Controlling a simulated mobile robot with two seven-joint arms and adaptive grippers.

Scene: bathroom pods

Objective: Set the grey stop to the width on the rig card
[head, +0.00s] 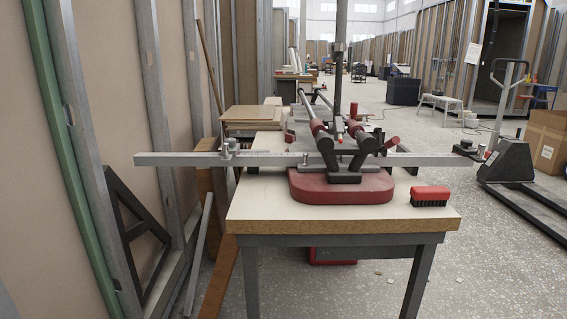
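A rig with a rounded red base (342,187) stands on the near end of the workbench. A long grey rail (275,160) crosses it from left to right and overhangs both sides of the bench. A small grey block with an upright pin, which looks like the grey stop (229,149), sits on the rail left of the base. A dark clamp-like piece (467,147) sits at the rail's right end. No scale marks are readable. I cannot make out a rig card on the bench. Neither of my grippers shows in the head view.
A red brush with black bristles (430,196) lies on the workbench (262,208) at right. Brown boards (250,117) lie behind the rig. Metal studs and a black bracket (137,235) stand close at left. A pallet truck (508,160) stands at right; floor between is mostly clear.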

